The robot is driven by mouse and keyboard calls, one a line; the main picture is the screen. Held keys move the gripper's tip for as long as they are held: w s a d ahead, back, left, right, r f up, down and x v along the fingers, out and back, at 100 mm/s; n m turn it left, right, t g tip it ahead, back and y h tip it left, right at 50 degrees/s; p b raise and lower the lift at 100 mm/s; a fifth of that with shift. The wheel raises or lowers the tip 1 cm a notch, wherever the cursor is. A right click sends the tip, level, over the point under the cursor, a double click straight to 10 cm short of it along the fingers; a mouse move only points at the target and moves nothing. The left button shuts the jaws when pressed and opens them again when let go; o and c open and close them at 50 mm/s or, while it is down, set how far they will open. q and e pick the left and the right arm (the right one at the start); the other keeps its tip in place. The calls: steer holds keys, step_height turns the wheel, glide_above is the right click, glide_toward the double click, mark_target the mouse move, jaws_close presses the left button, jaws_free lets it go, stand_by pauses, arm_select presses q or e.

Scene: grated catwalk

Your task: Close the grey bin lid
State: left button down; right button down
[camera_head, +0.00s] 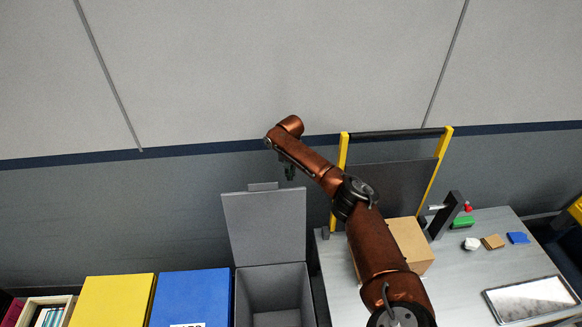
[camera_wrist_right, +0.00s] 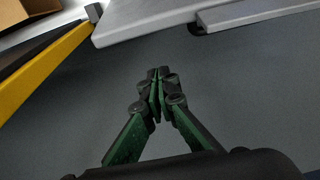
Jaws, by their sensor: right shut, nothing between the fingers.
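The grey bin (camera_head: 274,290) stands open at the bottom middle of the head view, its inside visible and looking empty. Its grey lid (camera_head: 265,228) is raised upright at the back, with a small tab (camera_head: 263,187) on its top edge. My right gripper (camera_head: 290,174) points down near the wall, above and a little right of the lid's top edge, apart from it in the picture. In the right wrist view the right gripper (camera_wrist_right: 158,72) has its green and black fingers together with nothing between them. Part of a light grey panel (camera_wrist_right: 150,18) shows there too. My left gripper is not in view.
A blue bin (camera_head: 190,297) and a yellow bin (camera_head: 112,300) stand closed left of the grey bin. A yellow-sided frame (camera_head: 342,180) stands behind the table.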

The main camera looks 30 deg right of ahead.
steer(key=s+a+p, duration=0.2)
steer(key=s+p, duration=0.1)
steer(key=shift+s, duration=0.15)
stand_by(0.4)
steer(key=shift+d, duration=0.2)
steer(key=shift+f, duration=0.1)
